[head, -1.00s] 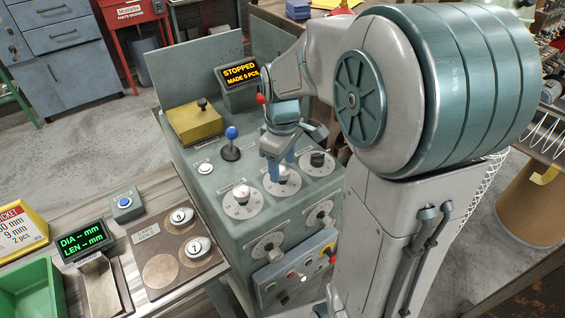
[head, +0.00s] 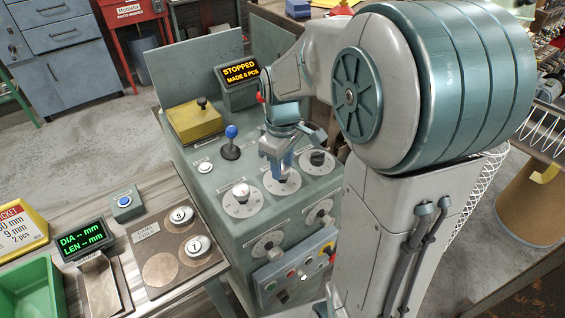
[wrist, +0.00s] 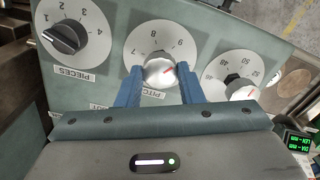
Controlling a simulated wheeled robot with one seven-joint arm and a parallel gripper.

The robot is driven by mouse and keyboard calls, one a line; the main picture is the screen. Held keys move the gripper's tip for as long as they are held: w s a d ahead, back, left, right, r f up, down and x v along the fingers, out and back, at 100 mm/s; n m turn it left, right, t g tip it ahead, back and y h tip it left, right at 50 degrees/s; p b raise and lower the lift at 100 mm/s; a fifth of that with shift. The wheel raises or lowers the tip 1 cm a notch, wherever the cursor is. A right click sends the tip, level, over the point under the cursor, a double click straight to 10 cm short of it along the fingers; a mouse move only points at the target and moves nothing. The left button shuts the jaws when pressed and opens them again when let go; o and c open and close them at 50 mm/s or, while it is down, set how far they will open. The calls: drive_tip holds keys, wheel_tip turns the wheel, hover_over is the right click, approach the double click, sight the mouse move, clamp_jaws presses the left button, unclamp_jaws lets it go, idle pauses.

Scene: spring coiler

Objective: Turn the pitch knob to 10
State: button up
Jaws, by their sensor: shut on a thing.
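The pitch knob (wrist: 159,71) is silver with a red pointer mark and sits on a white dial (wrist: 153,38). In the wrist view its mark points to the right; the digits 7, 8 and 9 show around the far side. My gripper (wrist: 160,82) is shut on the knob, one blue finger on each side. The fingers hide part of the near dial and of its PITCH label. In the head view my gripper (head: 283,170) stands over the middle dial (head: 282,186) of the row on the machine top, and the knob is mostly hidden.
The black pieces knob (wrist: 65,39) and a silver knob (wrist: 240,89) flank it closely. A blue-ball lever (head: 231,142) and yellow block (head: 195,121) stand behind. The screen (head: 240,72) reads STOPPED.

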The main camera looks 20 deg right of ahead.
drive_tip(key=m, duration=0.4)
drive_tip(key=shift+m+b, duration=0.4)
drive_tip(key=m, duration=0.5)
drive_tip(key=shift+r+m+b, duration=0.1)
drive_tip(key=shift+m+b, duration=0.2)
drive_tip(key=o, duration=1)
wheel_tip(320, 180, up, 14)
